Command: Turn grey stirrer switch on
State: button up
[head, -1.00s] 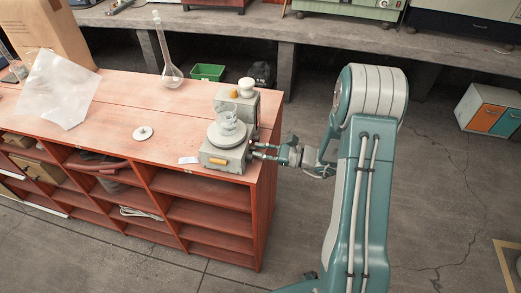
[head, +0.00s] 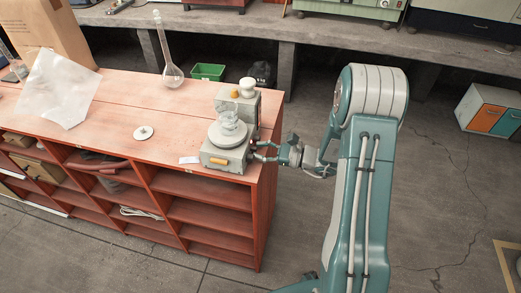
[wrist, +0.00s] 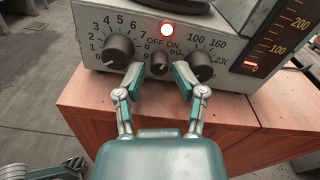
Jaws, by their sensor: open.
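The grey stirrer (head: 223,157) stands at the right end of the red-brown bench with a glass beaker (head: 229,122) on its round plate. In the wrist view its front panel shows a small dark switch knob (wrist: 159,63) under the OFF ON lettering, between two larger black knobs. A round red lamp (wrist: 167,30) above the lettering glows. My gripper (wrist: 158,74) is open and empty, its fingertips spread to either side of the switch knob, close to the panel. I cannot tell whether they touch it. In the head view my gripper (head: 254,151) is at the stirrer's right side.
The left large knob (wrist: 118,48) and right large knob (wrist: 201,66) sit close beside my fingertips. A tall flask (head: 172,75), a white disc (head: 143,132) and a translucent sheet (head: 60,90) are on the bench. Open floor lies to the right.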

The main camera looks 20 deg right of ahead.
jog(key=shift+d+r, duration=0.1)
jog(key=v, duration=0.8)
dwell(0.5)
